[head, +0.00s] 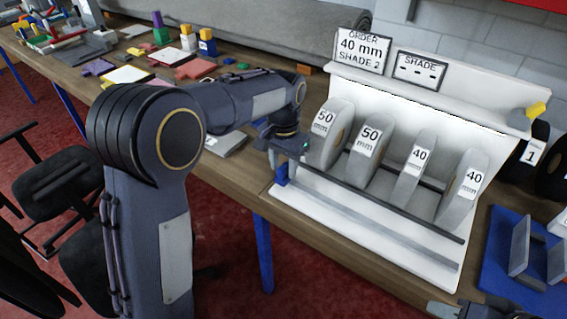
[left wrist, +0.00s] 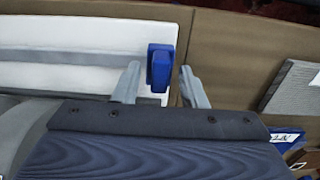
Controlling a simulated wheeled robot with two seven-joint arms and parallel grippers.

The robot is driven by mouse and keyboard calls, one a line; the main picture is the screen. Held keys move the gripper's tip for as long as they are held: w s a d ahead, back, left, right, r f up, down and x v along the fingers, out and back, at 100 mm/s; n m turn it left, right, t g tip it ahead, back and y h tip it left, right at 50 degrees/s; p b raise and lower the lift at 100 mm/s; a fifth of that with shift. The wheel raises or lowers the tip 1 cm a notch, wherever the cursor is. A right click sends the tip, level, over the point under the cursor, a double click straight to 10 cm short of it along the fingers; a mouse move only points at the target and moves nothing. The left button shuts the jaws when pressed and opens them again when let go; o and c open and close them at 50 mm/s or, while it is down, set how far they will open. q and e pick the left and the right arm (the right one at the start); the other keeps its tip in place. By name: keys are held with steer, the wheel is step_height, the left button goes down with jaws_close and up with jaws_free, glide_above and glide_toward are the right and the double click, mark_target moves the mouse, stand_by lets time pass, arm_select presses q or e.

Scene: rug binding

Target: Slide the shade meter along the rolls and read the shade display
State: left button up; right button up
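The white rack (head: 375,237) holds a row of upright grey rolls, two labelled 50 mm (head: 367,150) and two labelled 40 mm (head: 415,165). The shade display (head: 420,70) on top shows only dashes. A blue block (head: 281,173) is at the rack's left end, by the dark rail. My left gripper (head: 287,150) is there; in the left wrist view its open fingers (left wrist: 161,88) stand either side of the blue block (left wrist: 160,66), with gaps. A grey and yellow device (head: 527,116) sits on the rack's top right; I cannot tell which is the meter. My right gripper (head: 462,309) is partly visible at the bottom edge.
An order sign (head: 360,48) reads 40 mm, shade 2. A blue tray (head: 497,262) with grey uprights lies right of the rack. Coloured samples and blocks (head: 196,68) cover the bench at the left. A dark roll tagged 1 (head: 531,153) stands behind right.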

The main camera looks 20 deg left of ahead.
arm_select(q)
jaws_close()
steer(key=s+d+p, duration=0.1)
steer(key=s+d, duration=0.2)
steer(key=d, duration=0.5)
steer(key=s+d+p, duration=0.2)
steer(key=s+d, duration=0.1)
steer(key=d, duration=0.6)
steer(key=s+d+p, duration=0.1)
steer(key=s+d, duration=0.2)
steer(key=d, duration=0.5)
steer(key=shift+s+d, duration=0.1)
steer(key=shift+d, duration=0.1)
jaws_free()
step_height(320, 180, up, 8)
